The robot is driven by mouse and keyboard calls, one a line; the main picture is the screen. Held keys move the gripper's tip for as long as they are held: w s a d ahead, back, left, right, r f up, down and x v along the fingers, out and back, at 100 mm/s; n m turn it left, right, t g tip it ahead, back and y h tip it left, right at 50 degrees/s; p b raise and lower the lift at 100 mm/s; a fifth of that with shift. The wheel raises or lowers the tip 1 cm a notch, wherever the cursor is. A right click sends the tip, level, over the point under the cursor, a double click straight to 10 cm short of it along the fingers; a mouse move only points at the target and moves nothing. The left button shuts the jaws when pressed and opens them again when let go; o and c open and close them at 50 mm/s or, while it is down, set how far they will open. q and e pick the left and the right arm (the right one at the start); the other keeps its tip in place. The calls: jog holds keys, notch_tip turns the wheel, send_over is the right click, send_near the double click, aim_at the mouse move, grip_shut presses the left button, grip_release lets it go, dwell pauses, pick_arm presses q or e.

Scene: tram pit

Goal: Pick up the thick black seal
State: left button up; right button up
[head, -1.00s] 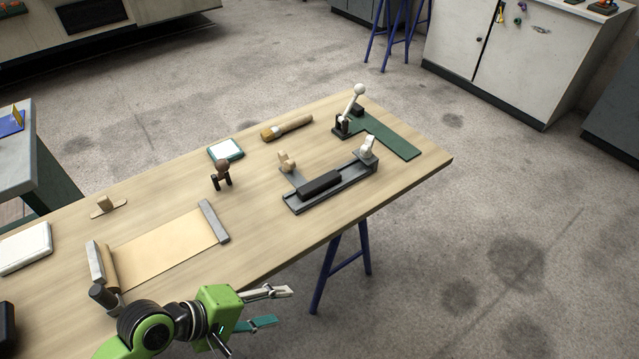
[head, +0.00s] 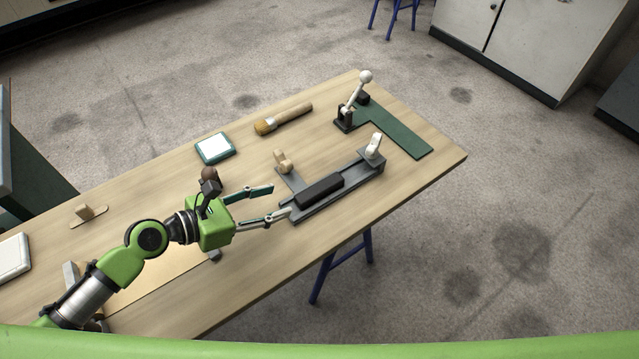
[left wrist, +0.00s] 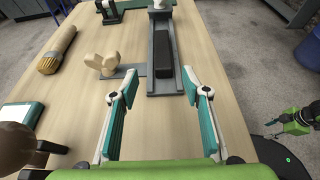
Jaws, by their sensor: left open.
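The thick black seal (head: 320,190) appears as a long black block lying in a grey channel-shaped fixture (head: 345,189) on the wooden table.
A brush (head: 284,118), a teal-edged pad (head: 214,148) and a green plate with a white-handled lever (head: 354,95) lie farther back. The table's front edge is close.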

aim_at(311, 192)
pick_arm(q)
jog(key=x, duration=0.3)
jog(key=shift+w+d, duration=0.2)
jog(key=shift+w, duration=0.05)
jog(key=p+x, duration=0.1)
jog(key=x, duration=0.2)
jog(key=shift+s+d+r, duration=0.1)
jog(key=shift+s+d, duration=0.05)
jog(key=x, duration=0.3)
jog(key=shift+d, duration=0.2)
jog(key=shift+d+f, duration=0.1)
jog(key=shift+f, duration=0.1)
jog(key=c, duration=1.1)
grip_shut()
pick_arm(e)
jog(key=shift+s+d+r, duration=0.1)
jog(key=shift+s+r, duration=0.4)
jog(key=shift+r, duration=0.15)
